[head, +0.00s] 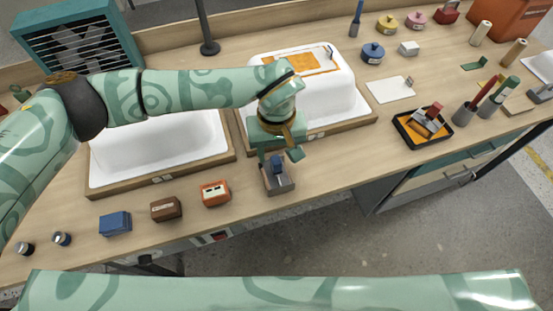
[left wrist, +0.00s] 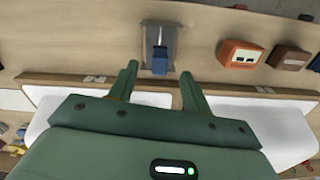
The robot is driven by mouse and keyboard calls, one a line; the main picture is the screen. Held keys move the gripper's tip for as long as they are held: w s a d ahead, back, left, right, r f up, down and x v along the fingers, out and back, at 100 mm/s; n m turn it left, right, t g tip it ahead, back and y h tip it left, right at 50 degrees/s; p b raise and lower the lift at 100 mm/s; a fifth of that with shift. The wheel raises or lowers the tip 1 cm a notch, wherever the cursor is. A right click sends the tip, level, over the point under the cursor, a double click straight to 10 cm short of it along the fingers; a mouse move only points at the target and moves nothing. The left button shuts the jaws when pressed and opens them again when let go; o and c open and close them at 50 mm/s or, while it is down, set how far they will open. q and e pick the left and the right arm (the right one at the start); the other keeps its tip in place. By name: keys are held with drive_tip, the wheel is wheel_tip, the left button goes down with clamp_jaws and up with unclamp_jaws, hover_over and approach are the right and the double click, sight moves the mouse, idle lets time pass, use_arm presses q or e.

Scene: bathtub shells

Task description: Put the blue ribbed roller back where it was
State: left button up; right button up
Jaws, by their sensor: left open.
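The blue ribbed roller (head: 276,163) appears to be the small blue piece at the grey holder (head: 281,187) near the front of the bench; its ribs are too small to make out. In the left wrist view the blue piece (left wrist: 160,62) sits on the grey holder (left wrist: 171,38), with a thin metal rod behind it. My left gripper (head: 280,153) is open just above and behind the roller. Its two fingers (left wrist: 160,72) are spread on either side of the blue piece, with no contact visible. My right gripper is not in view.
An orange box (head: 215,193), a brown box (head: 166,208) and a blue box (head: 115,223) stand left of the holder. Two white tub shells (head: 160,150) lie behind in wooden frames. A black tray (head: 423,128) is to the right. Bench between holder and tray is clear.

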use_arm(q)
wheel_tip(320, 180, up, 5)
drive_tip(key=shift+r, duration=0.2)
drive_tip(key=shift+s+f, duration=0.1)
idle(0.4)
